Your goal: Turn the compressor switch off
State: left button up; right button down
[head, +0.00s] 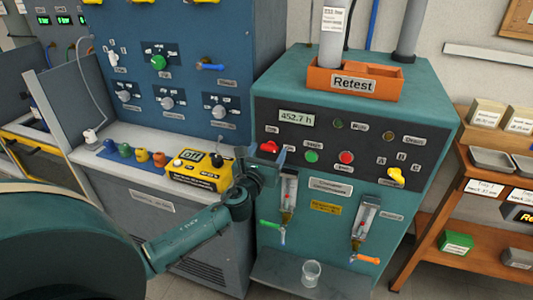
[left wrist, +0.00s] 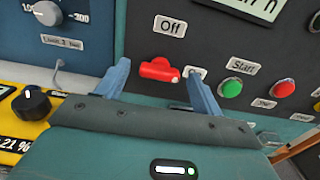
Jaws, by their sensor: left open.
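The compressor switch (head: 269,147) is a red rotary knob at the upper left of the dark panel on the teal compressor cabinet. In the left wrist view the red switch (left wrist: 157,69) lies roughly horizontal, its white mark at the right end. An "Off" label (left wrist: 170,26) sits above it. A small label to its right is partly hidden by a finger. My left gripper (head: 262,158) is open and empty, just in front of and below the switch. In the wrist view its two blue fingers stand either side of the switch; contact cannot be told. My right gripper is not in view.
A green button (head: 312,157) and a red button (head: 346,158) sit right of the switch. A yellow device (head: 200,172) stands on the bench at left. Two flow tubes hang below the panel. An orange tray (head: 385,88) sits on the cabinet top.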

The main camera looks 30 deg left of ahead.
pick_arm(q)
jog(key=c, duration=1)
